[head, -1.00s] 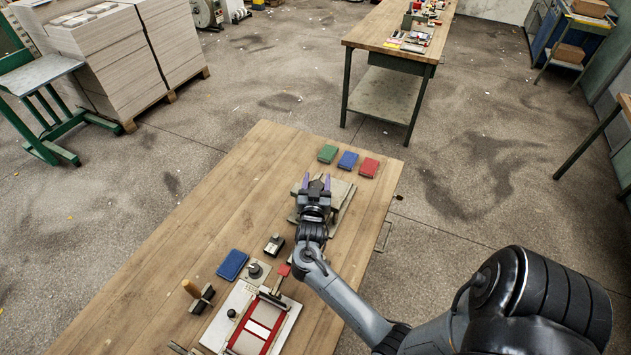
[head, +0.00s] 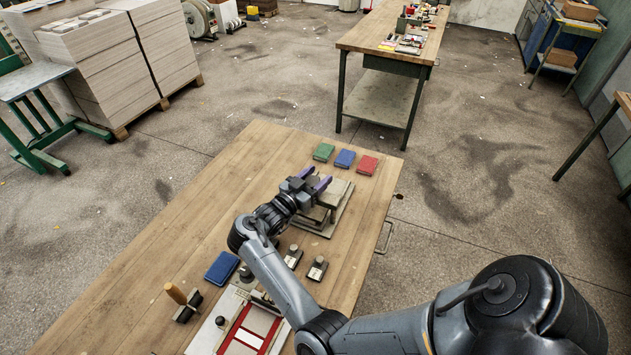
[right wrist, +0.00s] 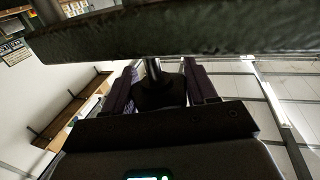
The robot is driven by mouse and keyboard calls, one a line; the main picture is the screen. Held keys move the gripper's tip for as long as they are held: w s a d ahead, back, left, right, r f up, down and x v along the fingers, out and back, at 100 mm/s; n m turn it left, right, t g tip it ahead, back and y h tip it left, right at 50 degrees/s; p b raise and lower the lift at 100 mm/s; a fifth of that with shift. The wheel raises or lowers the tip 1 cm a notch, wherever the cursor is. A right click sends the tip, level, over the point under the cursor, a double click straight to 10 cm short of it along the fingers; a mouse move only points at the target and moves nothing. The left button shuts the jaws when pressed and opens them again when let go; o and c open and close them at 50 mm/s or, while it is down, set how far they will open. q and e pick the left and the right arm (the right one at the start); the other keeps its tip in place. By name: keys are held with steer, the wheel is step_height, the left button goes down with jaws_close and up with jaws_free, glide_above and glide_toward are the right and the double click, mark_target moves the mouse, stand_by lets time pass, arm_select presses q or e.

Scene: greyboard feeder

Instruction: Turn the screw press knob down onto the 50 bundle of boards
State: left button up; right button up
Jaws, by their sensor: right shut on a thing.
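The screw press (head: 322,228) stands on the wooden table, with pale plates or boards visible under and beside my gripper. A dark beam (right wrist: 180,32) crosses close above the fingers. I cannot tell the bundle of boards apart from the press plates. My left gripper is not in view.
Green (head: 323,152), blue (head: 345,158) and red (head: 367,165) blocks lie behind the press. Two small dark-topped blocks (head: 317,268), a blue pad (head: 221,267), a wooden-handled tool (head: 176,294) and a red-framed fixture (head: 247,333) lie nearer. The table's left side is clear.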

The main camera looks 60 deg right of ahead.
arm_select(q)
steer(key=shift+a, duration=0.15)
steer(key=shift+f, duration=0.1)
arm_select(e)
steer(key=o, duration=1)
